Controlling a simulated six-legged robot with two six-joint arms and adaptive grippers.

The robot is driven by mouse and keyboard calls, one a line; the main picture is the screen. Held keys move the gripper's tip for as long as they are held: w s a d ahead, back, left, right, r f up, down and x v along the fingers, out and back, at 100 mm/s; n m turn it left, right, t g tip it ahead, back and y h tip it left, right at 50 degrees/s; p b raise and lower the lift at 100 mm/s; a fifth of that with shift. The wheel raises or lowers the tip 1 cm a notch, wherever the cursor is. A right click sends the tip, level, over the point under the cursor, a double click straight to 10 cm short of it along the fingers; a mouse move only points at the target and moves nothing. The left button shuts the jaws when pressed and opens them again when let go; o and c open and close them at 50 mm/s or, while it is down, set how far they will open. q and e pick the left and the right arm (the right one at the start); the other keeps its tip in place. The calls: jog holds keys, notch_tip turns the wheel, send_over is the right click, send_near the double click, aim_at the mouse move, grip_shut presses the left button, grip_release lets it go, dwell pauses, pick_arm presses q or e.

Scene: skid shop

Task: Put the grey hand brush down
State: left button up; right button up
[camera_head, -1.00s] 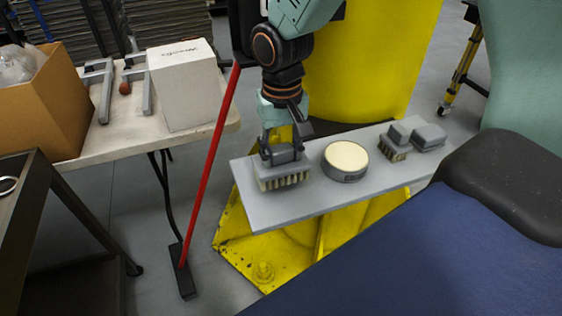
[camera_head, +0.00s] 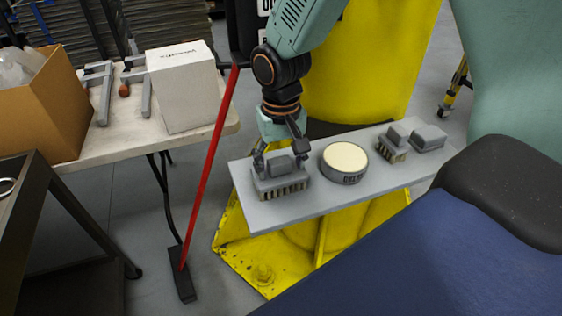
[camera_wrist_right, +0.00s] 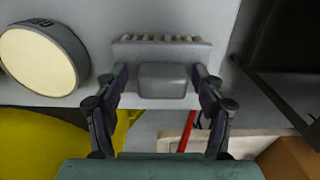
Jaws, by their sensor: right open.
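The grey hand brush (camera_head: 281,183) sits bristles down near the left end of a light grey shelf board (camera_head: 300,208). Its pale bristles face the front edge. My right gripper (camera_head: 281,157) is open, with its fingers spread around the brush's raised grip. In the right wrist view the grey brush (camera_wrist_right: 163,82) lies between the two fingertips of the right gripper (camera_wrist_right: 160,84). Whether the fingers still touch its sides I cannot tell. My left gripper is not in view.
A round tin (camera_head: 344,163) with a cream top stands right of the brush. A second, smaller brush (camera_head: 391,151) and a grey block (camera_head: 428,137) are farther right. A yellow column (camera_head: 365,60) rises behind the board. A red-handled broom (camera_head: 208,165) leans at the left.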

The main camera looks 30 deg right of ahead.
jog(key=shift+a+r, duration=0.1)
jog(key=shift+r, duration=0.1)
notch_tip(320, 180, up, 12)
jog(key=p, duration=0.2)
dwell(0.7)
